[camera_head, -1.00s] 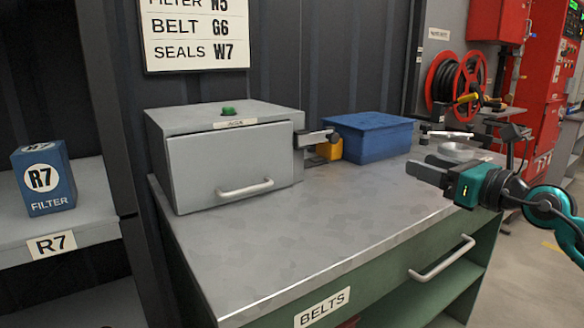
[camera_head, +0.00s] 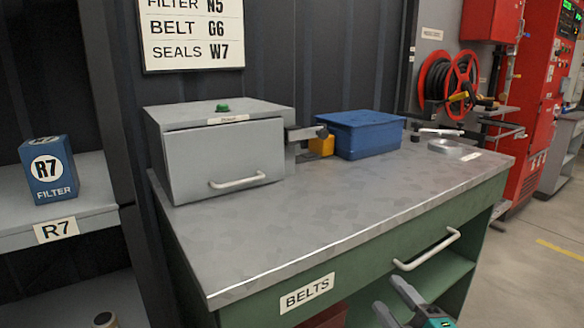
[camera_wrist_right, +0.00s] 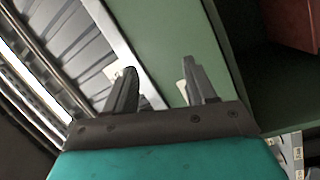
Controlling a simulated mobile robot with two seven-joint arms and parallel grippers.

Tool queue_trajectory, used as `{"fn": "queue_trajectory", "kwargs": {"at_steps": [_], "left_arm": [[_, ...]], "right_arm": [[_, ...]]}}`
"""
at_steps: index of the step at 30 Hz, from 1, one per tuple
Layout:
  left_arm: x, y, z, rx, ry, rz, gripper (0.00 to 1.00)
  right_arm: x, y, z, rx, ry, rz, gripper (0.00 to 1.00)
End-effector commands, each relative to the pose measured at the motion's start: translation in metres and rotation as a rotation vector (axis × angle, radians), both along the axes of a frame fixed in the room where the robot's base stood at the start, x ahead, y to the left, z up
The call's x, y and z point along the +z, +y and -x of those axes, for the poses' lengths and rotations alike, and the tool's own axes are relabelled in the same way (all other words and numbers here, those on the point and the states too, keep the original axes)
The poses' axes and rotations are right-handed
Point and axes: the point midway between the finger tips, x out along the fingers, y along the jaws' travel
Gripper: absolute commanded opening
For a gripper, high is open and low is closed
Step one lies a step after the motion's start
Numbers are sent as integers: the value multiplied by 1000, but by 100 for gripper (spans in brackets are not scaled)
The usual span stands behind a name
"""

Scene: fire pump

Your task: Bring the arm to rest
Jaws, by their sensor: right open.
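My right gripper (camera_head: 394,303) is low at the bottom edge of the head view, in front of the green workbench (camera_head: 372,247). Its two grey fingers are apart with nothing between them. The right wrist view also shows the open, empty right gripper (camera_wrist_right: 156,85), with the bench's green front (camera_wrist_right: 160,35) beyond the fingers. My left gripper is in neither view.
A drawer handle (camera_head: 427,251) juts from the bench front near my gripper. A blue R7 filter (camera_head: 48,170) sits on the left shelf. The bench top's middle is clear.

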Motion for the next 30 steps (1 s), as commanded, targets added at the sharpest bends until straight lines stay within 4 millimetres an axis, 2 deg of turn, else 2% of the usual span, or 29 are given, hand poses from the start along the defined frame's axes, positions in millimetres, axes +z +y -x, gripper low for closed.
{"fn": "queue_trajectory", "kwargs": {"at_steps": [1,6,9,14,16,23,30], "left_arm": [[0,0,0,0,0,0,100],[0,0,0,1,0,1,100],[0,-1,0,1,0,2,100],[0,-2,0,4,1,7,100],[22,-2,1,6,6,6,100],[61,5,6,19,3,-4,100],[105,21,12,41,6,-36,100]], "right_arm": [[-28,2,19,-37,123,-143,56],[-103,7,78,-172,484,-543,56],[-136,14,114,-244,662,-727,56],[-176,30,175,-359,918,-989,56],[-154,27,173,-363,914,-991,56],[-116,18,177,-381,900,-976,56],[-71,7,183,-404,887,-961,56]]}}
